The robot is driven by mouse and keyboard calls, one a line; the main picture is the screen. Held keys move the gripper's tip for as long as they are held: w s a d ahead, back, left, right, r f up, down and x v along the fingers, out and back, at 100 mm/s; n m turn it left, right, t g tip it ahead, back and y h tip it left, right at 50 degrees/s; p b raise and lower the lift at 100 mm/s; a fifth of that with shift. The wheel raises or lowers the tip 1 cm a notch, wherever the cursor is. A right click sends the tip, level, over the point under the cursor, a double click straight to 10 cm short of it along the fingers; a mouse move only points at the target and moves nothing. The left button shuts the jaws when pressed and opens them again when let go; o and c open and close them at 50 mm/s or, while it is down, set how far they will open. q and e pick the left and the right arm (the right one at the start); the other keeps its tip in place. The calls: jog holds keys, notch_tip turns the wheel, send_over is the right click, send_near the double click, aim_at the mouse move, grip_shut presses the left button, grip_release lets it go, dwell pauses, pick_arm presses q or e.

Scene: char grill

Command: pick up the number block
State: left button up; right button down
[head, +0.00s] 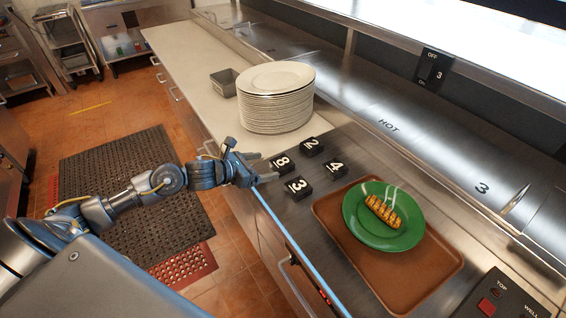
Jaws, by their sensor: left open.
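My left gripper (262,168) is open at the counter's front edge, just left of the 8 block. Its fingers point toward the blocks, with nothing seen between them. I cannot tell whether a fingertip touches the 8 block. My right gripper is not in view.
A tall stack of white plates (276,114) stands behind the blocks, with a small grey metal container (224,83) to its left. A brown tray (412,291) holds a green plate (362,231) with grilled food (383,211). A control panel (497,299) is at lower right.

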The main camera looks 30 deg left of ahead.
aim_at(278, 164)
pick_arm(q)
jog(key=shift+w+d+f, duration=0.2)
jog(key=shift+w+d, duration=0.1)
jog(key=shift+w, duration=0.3)
jog(key=shift+w+d+f, duration=0.1)
jog(key=shift+w, duration=0.15)
jog(key=shift+d, duration=0.1)
jog(key=shift+w+d+p, duration=0.15)
jog(key=shift+w+p, duration=0.1)
jog(key=shift+p, duration=0.3)
jog(key=p+x, duration=0.2)
jog(key=x, duration=0.1)
jog(key=shift+w+d+f, duration=0.1)
jog(key=shift+w+f, duration=0.15)
jog(key=shift+w, duration=0.05)
jog(key=shift+w+d+f, duration=0.25)
jog(key=shift+w, duration=0.05)
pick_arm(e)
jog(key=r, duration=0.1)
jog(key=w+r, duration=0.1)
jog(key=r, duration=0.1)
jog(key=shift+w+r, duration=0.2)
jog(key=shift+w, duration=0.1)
pick_arm(q)
jog(key=shift+a, duration=0.1)
jog(key=c, duration=1.1)
